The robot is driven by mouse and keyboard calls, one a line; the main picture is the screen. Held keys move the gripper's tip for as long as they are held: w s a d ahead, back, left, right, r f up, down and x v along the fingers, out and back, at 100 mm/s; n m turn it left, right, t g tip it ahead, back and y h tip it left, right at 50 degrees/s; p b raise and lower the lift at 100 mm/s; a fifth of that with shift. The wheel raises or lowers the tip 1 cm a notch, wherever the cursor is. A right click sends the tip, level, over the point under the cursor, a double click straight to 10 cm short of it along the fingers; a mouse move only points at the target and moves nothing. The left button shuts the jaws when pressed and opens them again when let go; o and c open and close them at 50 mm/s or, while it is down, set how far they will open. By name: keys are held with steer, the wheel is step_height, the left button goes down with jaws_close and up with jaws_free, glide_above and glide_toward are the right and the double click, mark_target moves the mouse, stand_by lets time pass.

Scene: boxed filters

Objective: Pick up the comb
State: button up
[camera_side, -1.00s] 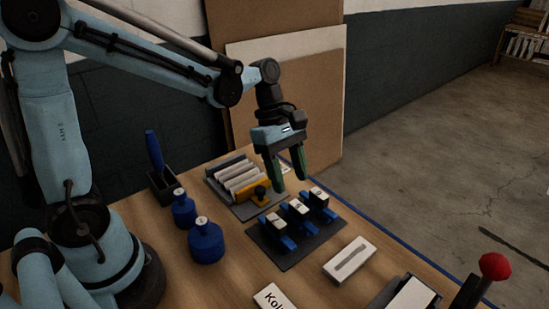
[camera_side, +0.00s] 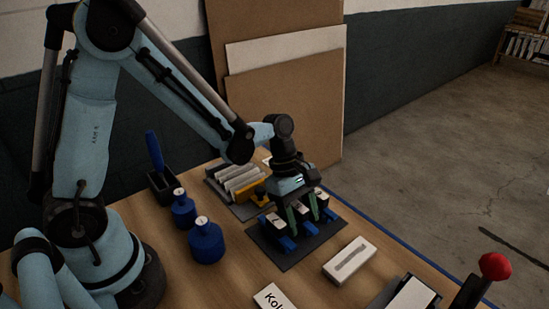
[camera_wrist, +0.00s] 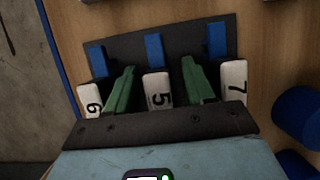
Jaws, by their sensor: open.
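No object is clearly recognisable as a comb; three blue pieces with white numbered ends lie in a row on a dark plate (camera_side: 272,253). The wrist view shows the piece marked 5 (camera_wrist: 156,95) in the middle, with 6 (camera_wrist: 91,98) on the left and 7 (camera_wrist: 234,85) on the right. My gripper (camera_side: 304,217) is low over this row, pointing down. Its green fingers are open, one on each side of piece 5, as the wrist view of my gripper (camera_wrist: 158,67) shows. Contact with it cannot be seen. The gripper partly hides the row in the side view.
Two blue bottles (camera_side: 206,243) and a black holder (camera_side: 162,185) with a blue handle stand left. A tray of pale slats (camera_side: 240,178) with a yellow part is behind. A white box (camera_side: 349,260) and a red knob (camera_side: 495,266) are to the right. Boards lean behind.

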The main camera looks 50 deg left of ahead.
mark_target(303, 211)
steer(key=shift+f, duration=0.1)
jaws_close()
stand_by(0.4)
steer(key=shift+r, duration=0.5)
steer(key=r, duration=0.3)
steer(key=shift+s+d+r, duration=0.2)
steer(key=shift+r, duration=0.1)
steer(key=s+d+r, duration=0.6)
steer(key=s+d, duration=0.1)
steer(key=s, duration=0.1)
steer(key=shift+d+r, duration=0.25)
steer(key=shift+d, duration=0.1)
